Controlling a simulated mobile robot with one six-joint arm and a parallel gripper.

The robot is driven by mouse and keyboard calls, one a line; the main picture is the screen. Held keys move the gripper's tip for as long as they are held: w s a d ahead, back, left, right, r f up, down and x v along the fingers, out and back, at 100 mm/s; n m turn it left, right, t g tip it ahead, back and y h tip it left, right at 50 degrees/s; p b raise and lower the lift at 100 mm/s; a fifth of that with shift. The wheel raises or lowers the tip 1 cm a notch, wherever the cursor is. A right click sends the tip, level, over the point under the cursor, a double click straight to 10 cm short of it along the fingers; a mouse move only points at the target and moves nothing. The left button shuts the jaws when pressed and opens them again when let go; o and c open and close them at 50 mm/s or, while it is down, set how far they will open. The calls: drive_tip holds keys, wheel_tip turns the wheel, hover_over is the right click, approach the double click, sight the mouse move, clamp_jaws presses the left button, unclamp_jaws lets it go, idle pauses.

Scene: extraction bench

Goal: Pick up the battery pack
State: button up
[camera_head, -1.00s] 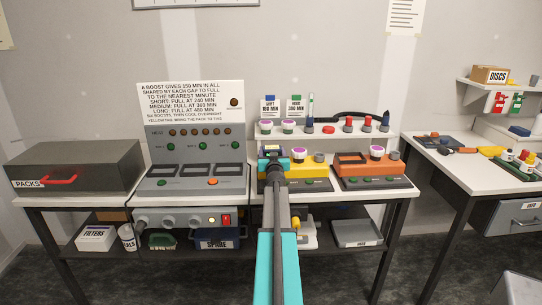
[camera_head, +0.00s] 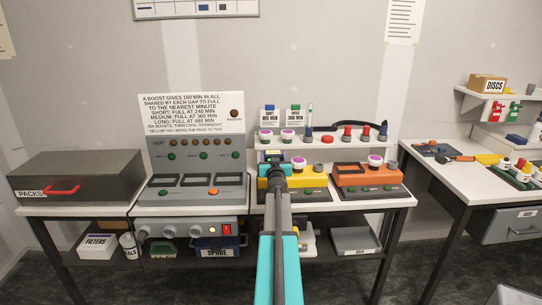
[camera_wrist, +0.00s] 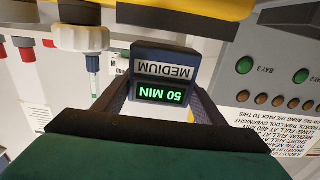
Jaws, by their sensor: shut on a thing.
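The battery pack (camera_wrist: 165,62) is a dark blue block with a "MEDIUM" label and a green display reading "50 MIN", upside down in the wrist view. My gripper (camera_wrist: 158,92) is shut on it, with a dark finger along each side. The far end of the pack is close to a yellow body in the wrist view; I cannot tell whether they touch. In the head view my gripper (camera_head: 274,172) is in front of the yellow unit (camera_head: 310,184) on the bench, and my arm hides part of that unit.
The grey charger with its instruction board (camera_head: 192,112) stands left of the yellow unit, and an orange unit (camera_head: 366,174) stands right. A dark PACKS box (camera_head: 78,176) is at the bench's left end. A shelf (camera_head: 335,140) with cups and coloured knobs runs behind.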

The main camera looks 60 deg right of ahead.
drive_tip(key=s+a+r+p, duration=0.1)
drive_tip(key=s+a+p, duration=0.2)
drive_tip(key=s+a, duration=0.5)
drive_tip(key=s, duration=0.2)
drive_tip(key=shift+s+a+r, duration=0.2)
drive_tip(key=shift+s+a, duration=0.1)
idle(0.6)
